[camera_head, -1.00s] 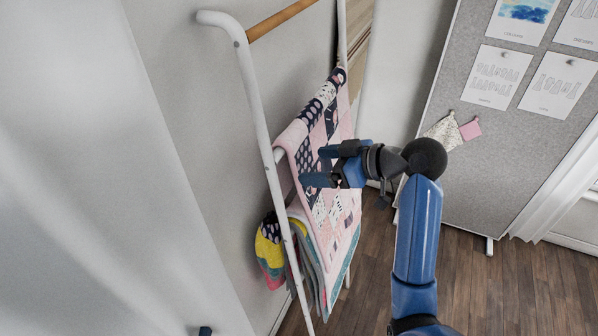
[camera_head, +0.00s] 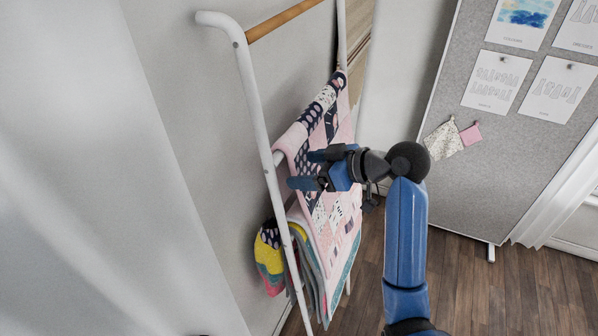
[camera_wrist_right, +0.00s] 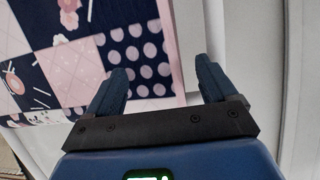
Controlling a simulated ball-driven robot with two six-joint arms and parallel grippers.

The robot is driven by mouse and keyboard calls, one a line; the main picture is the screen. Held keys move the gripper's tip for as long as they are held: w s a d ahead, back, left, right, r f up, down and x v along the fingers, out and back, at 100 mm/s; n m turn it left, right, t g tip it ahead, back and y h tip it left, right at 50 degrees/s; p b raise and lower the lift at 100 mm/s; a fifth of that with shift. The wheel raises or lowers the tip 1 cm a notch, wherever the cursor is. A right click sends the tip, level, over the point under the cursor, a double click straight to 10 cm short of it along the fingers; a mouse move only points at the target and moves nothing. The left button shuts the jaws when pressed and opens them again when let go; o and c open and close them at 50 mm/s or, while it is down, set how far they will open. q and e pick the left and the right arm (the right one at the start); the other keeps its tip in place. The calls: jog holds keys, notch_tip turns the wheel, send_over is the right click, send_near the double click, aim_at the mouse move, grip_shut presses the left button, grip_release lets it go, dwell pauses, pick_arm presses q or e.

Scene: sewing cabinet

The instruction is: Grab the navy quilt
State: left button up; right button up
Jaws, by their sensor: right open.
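The navy quilt (camera_head: 331,212), a patchwork of navy, pink and white squares, hangs over a rung of a white ladder rack in the head view. In the right wrist view the quilt (camera_wrist_right: 75,62) fills the upper left, its edge running between my fingers. My right gripper (camera_head: 298,170) is open, in front of the quilt near its left edge. In the wrist view its two blue fingers (camera_wrist_right: 160,85) stand apart, with a dotted navy patch behind the left one. I cannot tell whether the fingers touch the cloth. My left gripper is not in view.
The white ladder rack (camera_head: 255,110) with a wooden top rung (camera_head: 284,19) leans by the grey wall. More folded cloths (camera_head: 268,262), yellow and teal, hang lower. A grey pinboard (camera_head: 470,170) stands at the right. Wooden floor (camera_head: 510,290) is clear.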

jog(key=shift+a+f, duration=0.1)
jog(key=shift+b+x, duration=0.5)
jog(key=shift+x, duration=0.8)
jog(key=shift+c, duration=0.4)
